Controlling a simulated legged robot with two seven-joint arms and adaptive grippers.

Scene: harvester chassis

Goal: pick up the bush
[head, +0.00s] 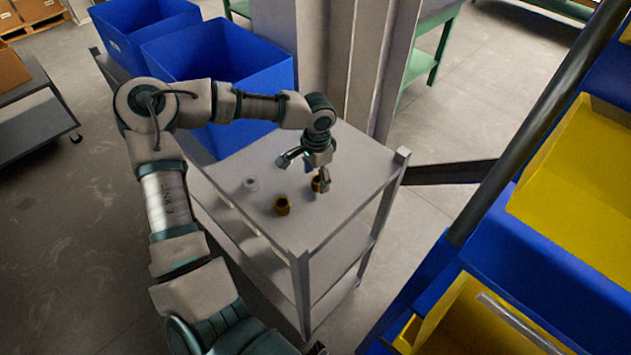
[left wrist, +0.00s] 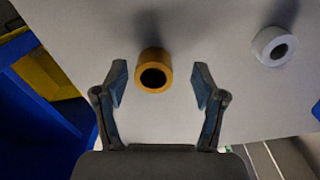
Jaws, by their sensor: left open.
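Two yellow-brown bushes stand on the grey cart top in the head view, one nearer bush (head: 283,205) and one farther bush (head: 316,184) close to a finger of my left gripper (head: 308,172). The left gripper is open and empty above the cart, its fingers pointing down. In the left wrist view, one yellow-brown bush (left wrist: 153,71) with a dark round hole lies between and slightly beyond the two open fingertips (left wrist: 161,85), with a gap on both sides. I cannot tell which of the two bushes this is. My right gripper does not show.
A white ring (head: 251,184) sits left of the bushes on the cart top (head: 335,210); it also shows in the left wrist view (left wrist: 273,46). Blue bins (head: 235,55) stand behind. Blue shelving with yellow bins (head: 580,180) and a dark pole (head: 530,130) rise at right.

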